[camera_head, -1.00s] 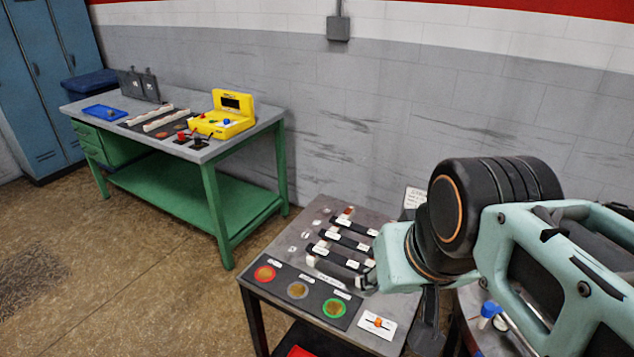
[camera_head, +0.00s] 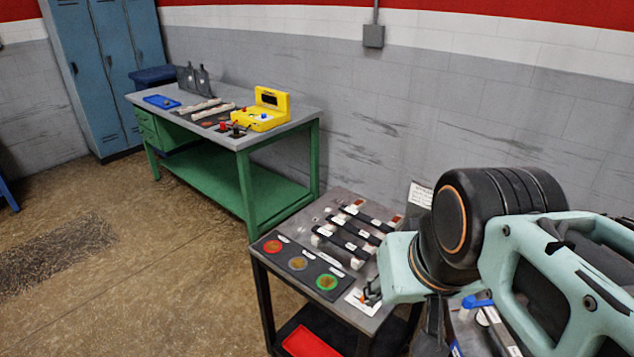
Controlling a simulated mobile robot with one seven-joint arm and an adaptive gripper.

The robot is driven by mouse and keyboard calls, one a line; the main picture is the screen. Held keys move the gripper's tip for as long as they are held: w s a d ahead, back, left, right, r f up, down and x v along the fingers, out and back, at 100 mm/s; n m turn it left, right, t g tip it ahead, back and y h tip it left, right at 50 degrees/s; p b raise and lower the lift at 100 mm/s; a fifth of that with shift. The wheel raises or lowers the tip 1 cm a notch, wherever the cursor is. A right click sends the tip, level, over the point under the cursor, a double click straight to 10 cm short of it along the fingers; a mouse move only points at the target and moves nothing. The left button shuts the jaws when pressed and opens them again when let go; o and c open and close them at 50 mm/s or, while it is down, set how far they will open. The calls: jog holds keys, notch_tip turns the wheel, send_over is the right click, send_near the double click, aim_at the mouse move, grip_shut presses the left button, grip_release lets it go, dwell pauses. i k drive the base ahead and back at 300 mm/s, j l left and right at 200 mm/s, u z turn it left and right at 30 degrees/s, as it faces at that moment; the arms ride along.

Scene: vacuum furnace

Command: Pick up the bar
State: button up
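Several dark bars with white labels lie across pale supports on the small dark table (camera_head: 262,262). The back bar (camera_head: 372,217), the middle bar (camera_head: 356,228) and the front bar (camera_head: 341,245) show.
A red bin (camera_head: 311,342) is below. A green workbench (camera_head: 245,185) holds a yellow case (camera_head: 264,110).

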aim_at(359, 252)
jog(key=i+j+z, duration=0.2)
jog(key=i+j, duration=0.15)
jog(key=i+j+z, duration=0.2)
jog(key=j, duration=0.35)
jog(key=i, duration=0.1)
